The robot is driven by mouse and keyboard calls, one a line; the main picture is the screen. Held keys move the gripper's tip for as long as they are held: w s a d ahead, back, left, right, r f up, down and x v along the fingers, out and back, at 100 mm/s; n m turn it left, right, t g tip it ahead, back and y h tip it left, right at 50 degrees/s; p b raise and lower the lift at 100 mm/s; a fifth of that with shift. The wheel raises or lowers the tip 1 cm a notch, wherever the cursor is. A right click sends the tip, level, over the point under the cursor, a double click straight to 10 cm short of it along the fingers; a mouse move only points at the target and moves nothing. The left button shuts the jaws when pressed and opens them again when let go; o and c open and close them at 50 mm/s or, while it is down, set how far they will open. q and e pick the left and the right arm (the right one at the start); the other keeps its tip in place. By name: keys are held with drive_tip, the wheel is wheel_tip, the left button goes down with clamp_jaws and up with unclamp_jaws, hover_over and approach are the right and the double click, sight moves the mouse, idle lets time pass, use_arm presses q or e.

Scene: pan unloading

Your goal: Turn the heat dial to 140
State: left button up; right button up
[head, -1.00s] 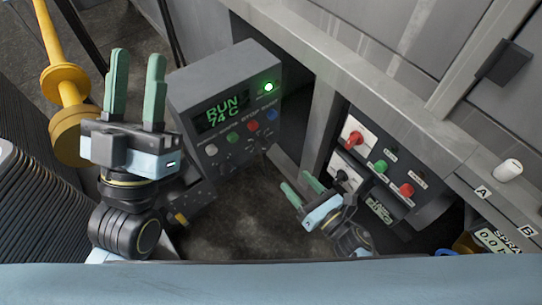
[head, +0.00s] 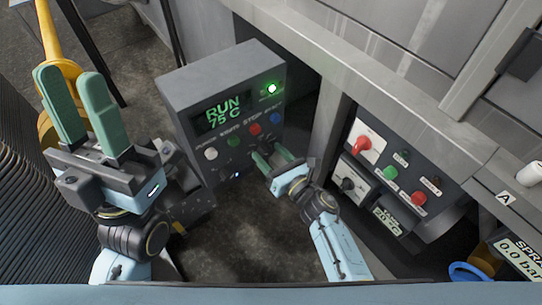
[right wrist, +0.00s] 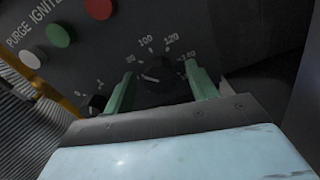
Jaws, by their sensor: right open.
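The heat dial (right wrist: 158,74) is a dark round knob with a printed scale; 80, 100 and 120 are readable, and the last number at the right is partly covered. Which mark it points to is too dark to tell. My right gripper (right wrist: 160,72) is open, its green fingers on either side of the dial; I cannot tell whether they touch it. In the head view the right gripper (head: 271,155) is at the lower front of the grey control box (head: 205,75) and hides the dial. My left gripper (head: 69,76) is open and empty, left of the box.
The box display (head: 223,113) reads RUN 75 C. White, green, red and blue buttons sit below it. A second panel (head: 385,180) with a red knob, a black knob and buttons stands at right. A yellow post (head: 50,40) is behind my left gripper.

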drive_tip(key=c, duration=1)
